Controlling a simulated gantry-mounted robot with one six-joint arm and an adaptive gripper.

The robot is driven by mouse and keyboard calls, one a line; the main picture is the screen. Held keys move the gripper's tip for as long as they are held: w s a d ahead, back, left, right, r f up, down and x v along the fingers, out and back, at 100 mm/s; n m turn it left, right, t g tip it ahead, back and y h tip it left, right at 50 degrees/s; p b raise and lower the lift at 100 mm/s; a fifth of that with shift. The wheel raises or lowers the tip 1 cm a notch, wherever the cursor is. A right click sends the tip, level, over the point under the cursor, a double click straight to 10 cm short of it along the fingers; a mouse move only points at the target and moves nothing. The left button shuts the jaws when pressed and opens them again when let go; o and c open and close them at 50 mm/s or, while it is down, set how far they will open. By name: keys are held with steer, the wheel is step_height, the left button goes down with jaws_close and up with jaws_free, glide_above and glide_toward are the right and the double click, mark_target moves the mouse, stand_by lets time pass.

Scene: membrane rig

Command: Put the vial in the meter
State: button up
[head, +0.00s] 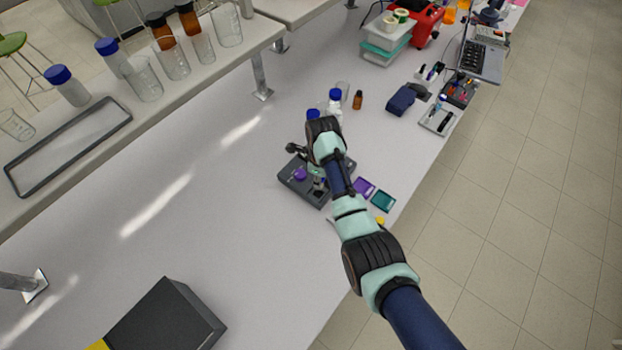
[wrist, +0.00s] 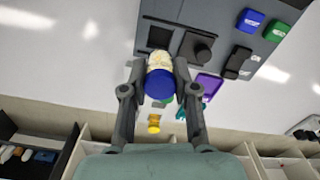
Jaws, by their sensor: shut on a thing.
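The vial (wrist: 160,78) has a blue cap and a pale yellowish body. My gripper (wrist: 160,68) is shut on it, with one finger on each side, in the wrist view. The meter is a dark grey box (head: 290,180) on the bench in the head view, partly covered by my arm. In the wrist view the meter (wrist: 180,12) shows a dark square recess, a round black part and coloured blocks. The vial's far end overlaps the meter's edge near the recess; I cannot tell whether they touch. My arm hides the vial in the head view.
A purple tray (head: 364,187) and a teal tray (head: 383,201) lie right of the meter. Blue-capped bottles (head: 335,108) and a brown vial (head: 358,100) stand behind it. A dark box (head: 168,318) sits at the front. The bench left of the meter is clear.

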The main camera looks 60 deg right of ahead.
steer(key=shift+f+b, duration=1.9)
steer(key=shift+b, duration=0.05)
steer(key=shift+w+f, duration=0.15)
steer(key=shift+w, duration=0.05)
steer(key=shift+f+b, duration=0.3)
steer(key=shift+f, duration=0.8)
stand_by(0.8)
stand_by(0.4)
steer(key=o, duration=1.1)
steer(key=shift+o, duration=0.5)
steer(key=shift+r, duration=0.15)
